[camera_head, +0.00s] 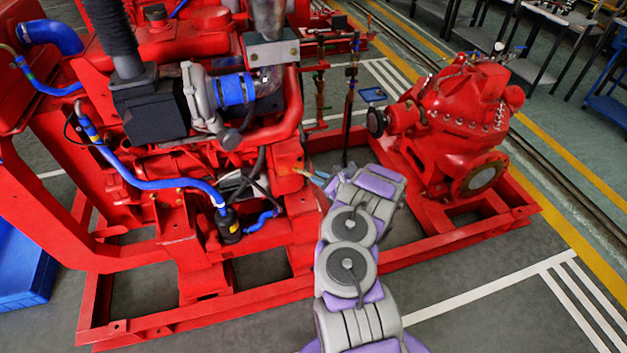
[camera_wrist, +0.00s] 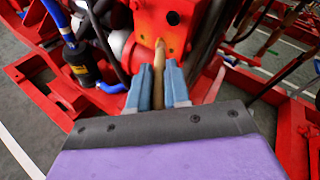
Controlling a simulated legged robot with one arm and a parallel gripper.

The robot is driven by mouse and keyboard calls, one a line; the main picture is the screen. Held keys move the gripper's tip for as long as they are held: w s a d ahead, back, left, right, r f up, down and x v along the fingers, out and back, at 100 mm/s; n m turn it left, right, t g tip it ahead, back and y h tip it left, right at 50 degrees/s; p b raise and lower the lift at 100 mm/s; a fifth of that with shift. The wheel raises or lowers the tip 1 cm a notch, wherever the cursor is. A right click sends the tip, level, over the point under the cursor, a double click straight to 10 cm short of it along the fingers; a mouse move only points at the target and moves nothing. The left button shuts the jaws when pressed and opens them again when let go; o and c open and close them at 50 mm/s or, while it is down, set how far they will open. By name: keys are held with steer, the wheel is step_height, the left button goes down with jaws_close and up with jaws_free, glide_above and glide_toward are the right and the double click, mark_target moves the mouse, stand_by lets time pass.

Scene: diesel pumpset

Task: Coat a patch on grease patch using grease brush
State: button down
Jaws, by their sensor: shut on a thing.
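My gripper (camera_wrist: 159,82) is shut on the grease brush (camera_wrist: 159,62), a slim tan stick between two blue-grey fingers in the wrist view. The brush points away from me, its far end at the face of a red block. An orange-yellow smear on that block looks like the grease patch (camera_wrist: 176,45). Whether the brush touches it or stops just short, I cannot tell. In the head view my gripper (camera_head: 322,180) is small, at the end of my arm, with the brush (camera_head: 304,173) reaching left to the block. The patch shows faintly there (camera_head: 296,168).
The red engine (camera_head: 160,170) with blue hoses fills the left. A black cylinder (camera_wrist: 82,65) hangs left of the block in the wrist view. The red pump (camera_head: 460,125) stands right of my arm. The red base frame (camera_head: 440,240) runs below; the floor in front is clear.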

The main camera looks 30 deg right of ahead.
steer(key=d, duration=0.2)
steer(key=s+d, duration=0.1)
steer(key=d, duration=0.1)
stand_by(0.4)
steer(key=shift+a, duration=0.15)
steer(key=shift+w+a, duration=0.25)
steer(key=shift+a, duration=0.6)
steer(key=shift+w+a, duration=0.2)
steer(key=shift+a, duration=0.65)
steer(key=w+a, duration=0.2)
steer(key=a, duration=0.4)
steer(key=shift+a, duration=0.35)
